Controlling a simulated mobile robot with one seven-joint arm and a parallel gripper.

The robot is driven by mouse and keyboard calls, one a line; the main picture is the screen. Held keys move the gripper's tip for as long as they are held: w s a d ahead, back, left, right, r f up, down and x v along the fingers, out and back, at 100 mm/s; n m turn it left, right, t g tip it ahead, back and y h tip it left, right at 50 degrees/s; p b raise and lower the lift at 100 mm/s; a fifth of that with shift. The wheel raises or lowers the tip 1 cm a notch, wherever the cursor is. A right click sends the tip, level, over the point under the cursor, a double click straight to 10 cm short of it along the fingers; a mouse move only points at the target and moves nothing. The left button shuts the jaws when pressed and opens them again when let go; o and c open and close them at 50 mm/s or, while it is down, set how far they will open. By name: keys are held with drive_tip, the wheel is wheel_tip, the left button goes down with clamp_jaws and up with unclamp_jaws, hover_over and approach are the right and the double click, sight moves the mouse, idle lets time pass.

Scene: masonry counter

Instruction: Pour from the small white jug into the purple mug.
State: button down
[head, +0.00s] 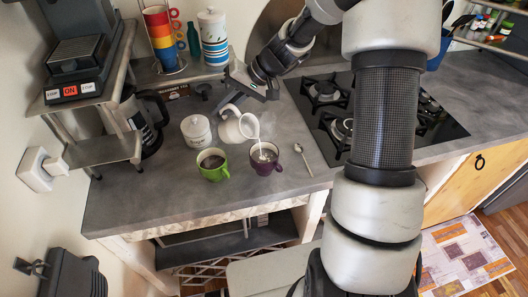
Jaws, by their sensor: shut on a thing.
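The small white jug (232,129) is held in the air, tilted to the right over the purple mug. A thin white stream (261,149) runs from its lip into the purple mug (265,167). The purple mug stands upright on the counter and has dark liquid in it, with white where the stream lands. My gripper (238,98) is shut on the jug at its upper left side. The exact contact of the fingers is partly hidden.
A green mug (212,173) with dark liquid stands just left of the purple mug. A spoon (303,158) lies to the right, before the gas hob (323,93). The counter front left is clear.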

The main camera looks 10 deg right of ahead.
drive_tip(key=p, duration=0.1)
drive_tip(key=r+p, duration=0.1)
drive_tip(key=p, duration=0.1)
drive_tip(key=shift+w+a+r+g+h, duration=0.1)
drive_tip(key=shift+a+r+g+h, duration=0.1)
drive_tip(key=shift+a+g+h, duration=0.1)
drive_tip(key=shift+w+a+f+g+h+p, duration=0.2)
drive_tip(key=shift+f+g+h+p, duration=0.15)
drive_tip(key=shift+p, duration=0.55)
drive_tip(key=shift+w+a+f+m+g+h, duration=0.2)
drive_tip(key=shift+f+g+h, duration=0.15)
drive_tip(key=shift+f, duration=0.15)
drive_tip(key=shift+w+a+f+m+g+h, duration=0.1)
drive_tip(key=shift+w+f+g+h, duration=0.15)
drive_tip(key=shift+f, duration=0.25)
drive_tip(key=w+f+g+h, duration=0.1)
drive_tip(key=a+f+g+h, duration=0.1)
drive_tip(key=h, duration=0.1)
drive_tip(key=w+a+f+g+h, duration=0.1)
drive_tip(key=f+g, duration=0.1)
drive_tip(key=shift+w+a+m+h, duration=0.25)
drive_tip(key=shift+w+m+h, duration=0.05)
drive_tip(key=shift+m+h, duration=0.1)
